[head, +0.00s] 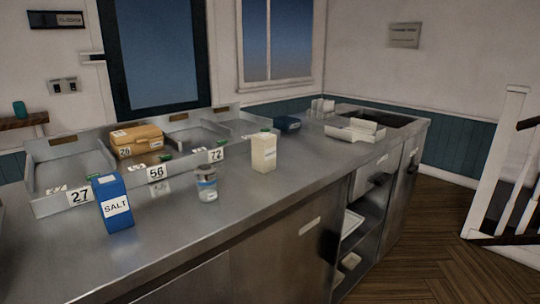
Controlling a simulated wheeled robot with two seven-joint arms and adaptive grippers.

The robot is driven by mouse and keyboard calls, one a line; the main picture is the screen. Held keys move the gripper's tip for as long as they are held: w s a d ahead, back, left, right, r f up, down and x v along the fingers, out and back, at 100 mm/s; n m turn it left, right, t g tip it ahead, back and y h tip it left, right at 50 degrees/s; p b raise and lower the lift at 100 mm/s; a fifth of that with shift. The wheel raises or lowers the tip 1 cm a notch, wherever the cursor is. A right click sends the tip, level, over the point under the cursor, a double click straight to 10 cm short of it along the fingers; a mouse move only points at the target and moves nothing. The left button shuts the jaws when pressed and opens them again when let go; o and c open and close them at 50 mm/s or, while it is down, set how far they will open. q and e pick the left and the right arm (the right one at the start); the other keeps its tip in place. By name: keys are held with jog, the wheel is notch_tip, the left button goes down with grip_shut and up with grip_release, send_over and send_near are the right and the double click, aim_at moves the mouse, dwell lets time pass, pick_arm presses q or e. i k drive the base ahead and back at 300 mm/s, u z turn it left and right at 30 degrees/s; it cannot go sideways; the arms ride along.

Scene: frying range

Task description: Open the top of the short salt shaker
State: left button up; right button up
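A short, round shaker (206,184) stands upright on the steel counter (250,212), near the middle of the head view. It has a greyish top and a pale label with a blue band. The label is too small to read, and I cannot tell whether its top is open or shut. A tall blue box marked SALT (114,204) stands to its left. Neither of my grippers is in view.
Metal trays with number tags 27, 56 and 72 line the counter's back. A tan package (137,140) tagged 26 sits in one. White trays (355,130) lie at the far right end. The counter in front of the shaker is clear.

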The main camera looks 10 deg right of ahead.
aim_at(208, 170)
jog(key=u, duration=0.05)
jog(key=k, duration=0.55)
jog(key=z, duration=0.1)
jog(key=i, duration=0.9)
jog(key=u, duration=0.8)
